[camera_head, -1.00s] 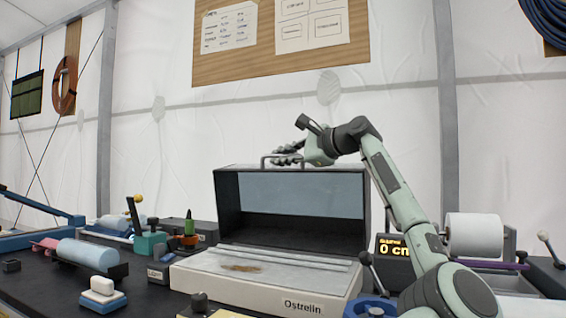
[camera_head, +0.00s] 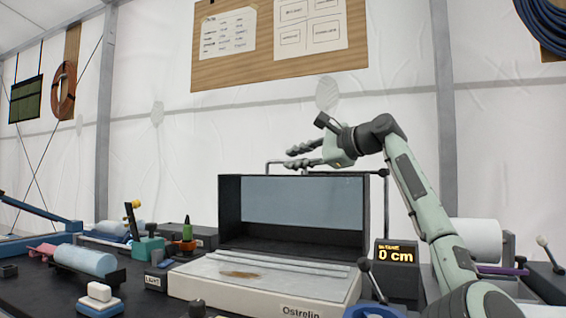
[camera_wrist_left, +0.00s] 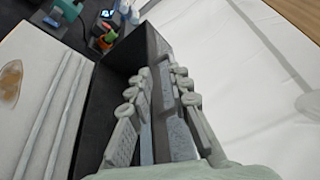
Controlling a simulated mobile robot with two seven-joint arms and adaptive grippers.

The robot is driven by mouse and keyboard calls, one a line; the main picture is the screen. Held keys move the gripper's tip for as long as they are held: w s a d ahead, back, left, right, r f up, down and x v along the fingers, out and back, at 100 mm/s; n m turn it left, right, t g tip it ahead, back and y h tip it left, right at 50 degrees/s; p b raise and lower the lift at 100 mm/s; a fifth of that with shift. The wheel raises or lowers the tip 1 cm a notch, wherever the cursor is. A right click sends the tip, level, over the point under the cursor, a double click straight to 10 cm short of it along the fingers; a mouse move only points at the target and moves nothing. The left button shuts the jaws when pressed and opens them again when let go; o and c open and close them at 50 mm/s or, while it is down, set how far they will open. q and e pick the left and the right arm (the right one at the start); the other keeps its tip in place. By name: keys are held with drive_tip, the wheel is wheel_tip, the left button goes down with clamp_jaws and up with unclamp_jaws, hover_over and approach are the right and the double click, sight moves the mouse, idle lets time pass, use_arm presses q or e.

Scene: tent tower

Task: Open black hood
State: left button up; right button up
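The black hood (camera_head: 228,212) stands raised at the back of the pale Ostrelin base (camera_head: 250,288), its front open towards me. A metal handle (camera_head: 270,168) sits along its top edge. My left gripper (camera_head: 290,158) is just above the hood's top, its two fingers apart and nothing held between them. The left wrist view shows the spread fingers (camera_wrist_left: 158,85) over the black hood (camera_wrist_left: 95,125). Whether a finger still touches the handle is unclear. My right gripper is not in view.
A display reading 0 cm (camera_head: 396,254) and a white roll (camera_head: 474,238) stand to the right. A blue roll on a stand (camera_head: 86,259) and a green-and-orange item (camera_head: 187,241) stand to the left. A notice board (camera_head: 280,50) hangs behind.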

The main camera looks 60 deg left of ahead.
use_arm(q)
drive_tip(key=v, duration=0.6)
drive_tip(key=shift+d, duration=0.35)
drive_tip(key=shift+w+r, duration=0.1)
